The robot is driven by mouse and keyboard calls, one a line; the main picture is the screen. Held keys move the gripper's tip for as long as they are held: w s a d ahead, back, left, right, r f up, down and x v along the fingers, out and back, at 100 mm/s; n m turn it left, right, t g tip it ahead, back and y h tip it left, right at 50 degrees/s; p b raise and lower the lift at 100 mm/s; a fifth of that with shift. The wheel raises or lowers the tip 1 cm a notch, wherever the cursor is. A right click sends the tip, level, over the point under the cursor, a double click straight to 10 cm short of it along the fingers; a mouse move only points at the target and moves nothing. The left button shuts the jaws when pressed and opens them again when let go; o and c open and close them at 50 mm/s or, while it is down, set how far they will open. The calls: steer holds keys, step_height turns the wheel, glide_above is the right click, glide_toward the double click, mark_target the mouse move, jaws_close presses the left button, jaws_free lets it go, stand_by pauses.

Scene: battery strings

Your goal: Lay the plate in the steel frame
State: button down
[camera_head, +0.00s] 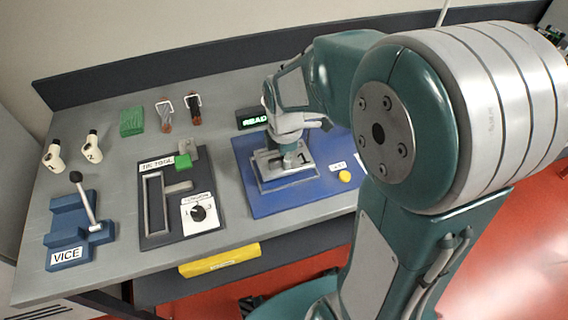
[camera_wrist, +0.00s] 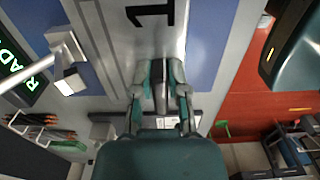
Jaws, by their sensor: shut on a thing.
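My gripper (camera_head: 291,160) is shut on the steel plate (camera_head: 268,160) over the blue mat, gripping a raised part near its middle. In the wrist view my gripper's fingers (camera_wrist: 160,82) close on that part, and the grey plate (camera_wrist: 150,45) bears a black "1". The steel frame (camera_head: 264,187) lies on the blue mat (camera_head: 295,203), directly under and around the plate in the head view. The plate looks roughly level. Whether it rests in the frame or hangs just above it I cannot tell; the gripper hides part of both.
A lit display (camera_head: 252,119) stands behind the mat. A yellow button (camera_head: 344,176) is at the mat's right. Left are a tool panel (camera_head: 160,225), a blue vice (camera_head: 70,240), a green block (camera_head: 132,121) and two white numbered pieces (camera_head: 92,148). A yellow bar (camera_head: 220,260) runs along the front edge.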

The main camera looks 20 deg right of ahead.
steer(key=shift+w+f, duration=0.15)
steer(key=shift+f, duration=0.75)
steer(key=shift+w+f, duration=0.1)
steer(key=shift+f, duration=0.8)
steer(key=c, duration=0.6)
jaws_free()
steer(key=shift+f, duration=0.1)
steer(key=shift+c, duration=0.2)
step_height(320, 180, up, 12)
steer(key=shift+r, duration=0.1)
steer(key=s+r+m+t, duration=0.2)
steer(key=s+m, duration=0.5)
steer(key=m, duration=0.2)
steer(key=s+r+m+t, duration=0.3)
steer(key=s+m, duration=0.4)
steer(key=m, duration=0.2)
steer(key=shift+r+t, duration=0.3)
